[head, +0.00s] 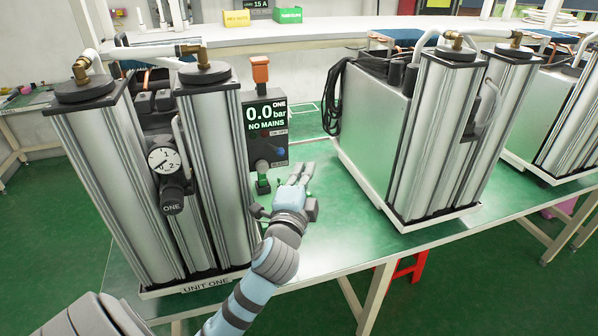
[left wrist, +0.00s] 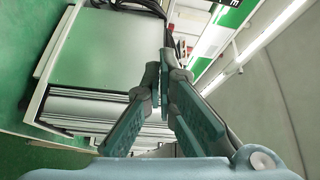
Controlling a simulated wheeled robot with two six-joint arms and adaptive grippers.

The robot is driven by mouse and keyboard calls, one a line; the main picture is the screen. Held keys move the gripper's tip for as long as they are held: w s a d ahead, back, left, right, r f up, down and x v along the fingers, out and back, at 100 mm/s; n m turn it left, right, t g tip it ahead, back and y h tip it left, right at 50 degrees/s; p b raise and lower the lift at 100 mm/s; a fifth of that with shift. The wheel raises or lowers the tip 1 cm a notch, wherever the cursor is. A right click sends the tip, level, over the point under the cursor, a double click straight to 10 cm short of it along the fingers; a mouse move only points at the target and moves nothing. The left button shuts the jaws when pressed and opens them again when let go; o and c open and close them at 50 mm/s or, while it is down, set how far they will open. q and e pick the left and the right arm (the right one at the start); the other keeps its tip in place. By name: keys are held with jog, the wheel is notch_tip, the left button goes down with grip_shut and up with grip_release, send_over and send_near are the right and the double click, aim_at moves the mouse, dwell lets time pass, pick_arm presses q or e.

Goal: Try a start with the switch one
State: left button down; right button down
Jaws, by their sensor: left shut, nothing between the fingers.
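Unit one (head: 205,284) stands at the left of the bench, with two tall silver columns and a round dial gauge (head: 164,160). On its right is a dark control panel (head: 266,140) labelled ONE, reading 0.0 bar and NO MAINS. A small switch with an on/off label and a blue part (head: 281,151) sits low on the panel, too small to read its position. My left gripper (head: 300,172) is shut and empty just right of the panel's lower edge; I cannot tell whether it touches anything. The left wrist view shows its fingers (left wrist: 163,72) together. My right gripper is out of view.
An orange-topped part (head: 260,72) rises above the panel, and a green part (head: 262,184) hangs below it. A second unit (head: 385,130) with black cable stands to the right, a third at the far right. Green bench top (head: 340,225) is bare between the first two.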

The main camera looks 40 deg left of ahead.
aim_at(275, 149)
pick_arm(q)
jog(key=f+x, duration=0.1)
jog(key=x, duration=0.7)
jog(key=s+a, duration=0.2)
jog(key=s, duration=0.1)
jog(key=shift+s+a, duration=0.15)
jog(key=shift+a, duration=0.2)
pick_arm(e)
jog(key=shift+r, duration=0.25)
pick_arm(q)
jog(key=shift+d, duration=0.1)
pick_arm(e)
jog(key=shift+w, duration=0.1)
pick_arm(q)
jog(key=shift+s+p, duration=0.1)
jog(key=shift+p, duration=0.2)
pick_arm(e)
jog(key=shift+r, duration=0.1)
pick_arm(q)
jog(key=shift+s, duration=0.15)
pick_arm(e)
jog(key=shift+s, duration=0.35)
